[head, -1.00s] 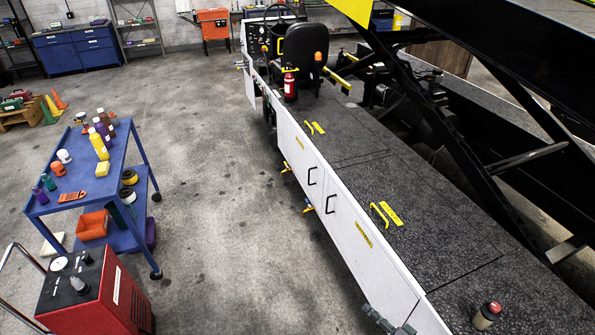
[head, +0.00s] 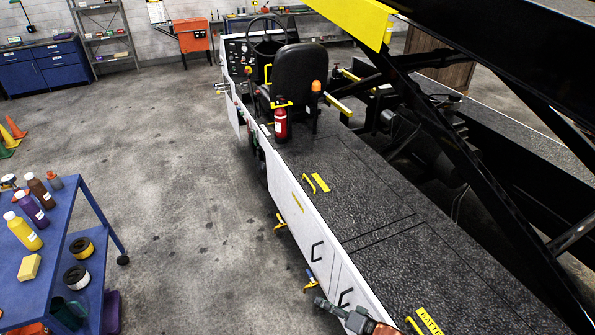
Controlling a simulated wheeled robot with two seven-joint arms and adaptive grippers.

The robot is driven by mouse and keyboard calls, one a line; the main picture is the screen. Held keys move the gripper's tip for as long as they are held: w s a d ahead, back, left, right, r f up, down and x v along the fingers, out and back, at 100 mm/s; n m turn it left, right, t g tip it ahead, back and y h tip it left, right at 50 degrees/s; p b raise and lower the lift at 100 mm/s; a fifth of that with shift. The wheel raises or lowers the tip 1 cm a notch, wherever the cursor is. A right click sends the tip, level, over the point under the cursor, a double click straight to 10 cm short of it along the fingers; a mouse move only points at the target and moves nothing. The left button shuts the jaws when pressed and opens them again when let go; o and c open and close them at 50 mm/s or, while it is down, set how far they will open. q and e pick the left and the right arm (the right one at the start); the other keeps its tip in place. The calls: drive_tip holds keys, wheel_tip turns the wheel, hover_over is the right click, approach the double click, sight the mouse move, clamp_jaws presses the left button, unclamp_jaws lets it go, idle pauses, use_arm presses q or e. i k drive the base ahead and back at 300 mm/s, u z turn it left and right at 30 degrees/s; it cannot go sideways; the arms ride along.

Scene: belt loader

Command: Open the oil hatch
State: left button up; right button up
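Two yellow-handled hatches are set in the dark speckled deck of the belt loader. The nearer hatch shows a yellow label (head: 429,321) starting "BATTE", cut off by the bottom edge. The farther hatch lid (head: 345,205) looks flat and closed. My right gripper (head: 324,306) is at the bottom, by the white side panel, well short of the farther handle and apart from it. Its finger opening is unclear. My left gripper is out of view.
The driver's seat (head: 301,80) and a red extinguisher (head: 280,122) stand beyond the farther hatch. Black lift beams (head: 450,140) overhang the deck's right side. A blue cart (head: 75,213) with bottles stands left. The floor between cart and loader is clear.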

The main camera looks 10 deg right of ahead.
sight(355, 202)
drive_tip(key=z, duration=0.25)
drive_tip(key=i, duration=2.25)
drive_tip(key=z, duration=0.05)
